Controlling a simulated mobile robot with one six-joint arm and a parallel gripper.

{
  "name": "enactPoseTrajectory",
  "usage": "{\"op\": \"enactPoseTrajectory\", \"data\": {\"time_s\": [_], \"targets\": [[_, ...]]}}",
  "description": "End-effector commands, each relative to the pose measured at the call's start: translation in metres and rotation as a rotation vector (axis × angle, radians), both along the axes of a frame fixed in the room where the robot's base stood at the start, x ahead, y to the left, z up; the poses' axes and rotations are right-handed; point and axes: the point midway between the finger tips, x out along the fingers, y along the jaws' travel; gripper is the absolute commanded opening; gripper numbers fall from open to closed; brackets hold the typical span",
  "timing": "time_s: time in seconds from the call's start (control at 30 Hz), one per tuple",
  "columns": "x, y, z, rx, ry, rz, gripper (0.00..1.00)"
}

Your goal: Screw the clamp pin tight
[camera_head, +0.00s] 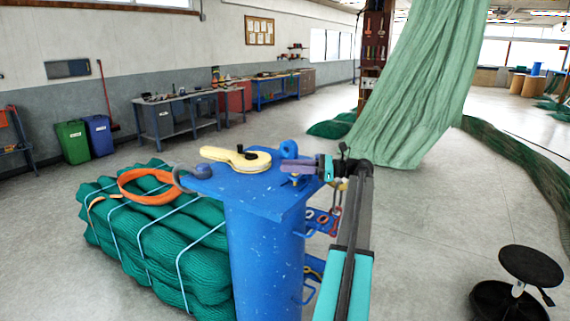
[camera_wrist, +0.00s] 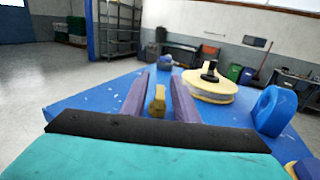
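My gripper (camera_head: 285,167) reaches in from the right over the top of a blue post (camera_head: 262,205). In the wrist view its two purple fingers (camera_wrist: 160,82) are apart. A small upright yellow tab (camera_wrist: 157,103), which looks like the clamp pin's head, stands between them. Gaps show on both sides of it, so the fingers do not appear to grip it. In the head view I cannot make this tab out near the fingers. A cream clamp-like piece (camera_head: 235,157) lies on the post's top; its round end with a black knob shows in the wrist view (camera_wrist: 208,86).
A blue eye lug (camera_wrist: 275,110) stands beside the fingers. A grey hook (camera_head: 190,172) is at the top's far-left edge. An orange ring (camera_head: 150,186) lies on the bundled green net (camera_head: 165,235). A black stool (camera_head: 530,265) stands at right; the floor between is clear.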

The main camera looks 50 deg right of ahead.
Motion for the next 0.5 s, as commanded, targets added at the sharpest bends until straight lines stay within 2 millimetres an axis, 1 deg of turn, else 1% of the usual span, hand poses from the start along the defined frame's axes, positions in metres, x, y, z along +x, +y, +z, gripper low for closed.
{"op": "enactPoseTrajectory", "data": {"time_s": [0.1,0.2,0.5], "targets": [[0.011,0.007,0.001,0.0,0.0,0.001,0.27],[0.016,0.009,0.001,0.0,0.0,0.001,0.27],[0.019,0.01,0.0,0.0,0.0,-0.001,0.27]]}}
